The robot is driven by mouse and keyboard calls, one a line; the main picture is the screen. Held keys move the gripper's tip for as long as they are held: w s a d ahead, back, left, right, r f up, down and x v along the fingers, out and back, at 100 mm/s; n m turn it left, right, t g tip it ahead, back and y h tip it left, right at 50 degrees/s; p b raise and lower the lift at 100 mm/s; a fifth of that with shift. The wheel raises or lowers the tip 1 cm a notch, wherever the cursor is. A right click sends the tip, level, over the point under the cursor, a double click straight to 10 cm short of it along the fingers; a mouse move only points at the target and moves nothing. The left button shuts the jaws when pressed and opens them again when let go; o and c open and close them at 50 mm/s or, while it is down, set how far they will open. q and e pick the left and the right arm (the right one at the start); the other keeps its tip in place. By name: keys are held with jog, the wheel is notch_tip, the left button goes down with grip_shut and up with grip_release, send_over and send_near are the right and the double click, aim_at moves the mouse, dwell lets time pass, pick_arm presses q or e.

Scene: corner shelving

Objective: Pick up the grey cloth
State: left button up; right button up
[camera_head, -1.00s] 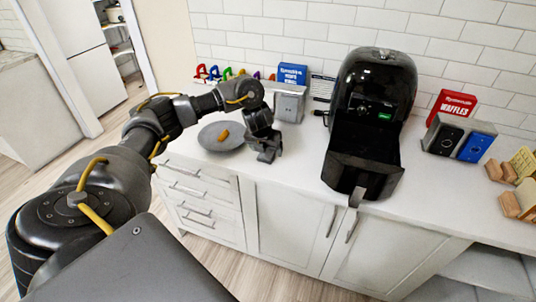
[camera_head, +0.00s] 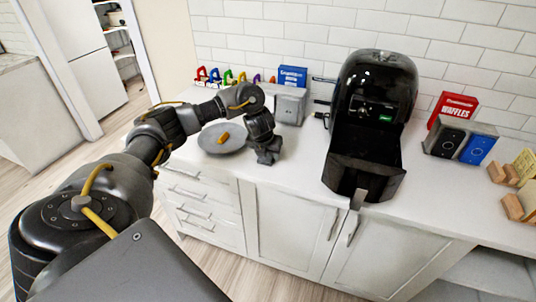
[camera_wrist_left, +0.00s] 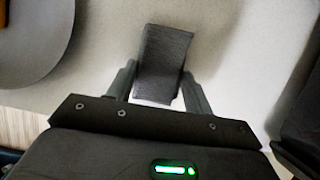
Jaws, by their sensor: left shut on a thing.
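The grey cloth (camera_wrist_left: 163,62) is a small dark folded piece with a ribbed texture in the left wrist view. It lies between the two fingers of my left gripper (camera_wrist_left: 158,92), which is shut on it. In the head view, my left gripper (camera_head: 268,157) is low over the white counter, just right of the grey plate, and the cloth is hard to tell from the dark fingers. Whether the cloth touches the counter cannot be told. My right gripper is not in view.
The grey plate (camera_head: 212,145) with an orange-yellow piece (camera_head: 223,138) is left of the gripper. A black air fryer (camera_head: 375,90) with its drawer pulled out (camera_head: 363,178) stands to the right. A metal toaster (camera_head: 290,107) is behind. The counter (camera_head: 305,160) between gripper and fryer is clear.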

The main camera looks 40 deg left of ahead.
pick_arm(q)
jog(key=shift+r, duration=0.5)
notch_tip(320, 180, up, 2)
jog(key=shift+r+p, duration=0.25)
jog(key=shift+p, duration=0.3)
jog(key=s+a+r+p, duration=0.3)
jog(key=s+r, duration=0.6)
jog(key=s, duration=0.4)
jog(key=shift+s+a+r+p, duration=0.15)
jog(key=shift+s+r+p, duration=0.1)
jog(key=shift+s+p, duration=0.15)
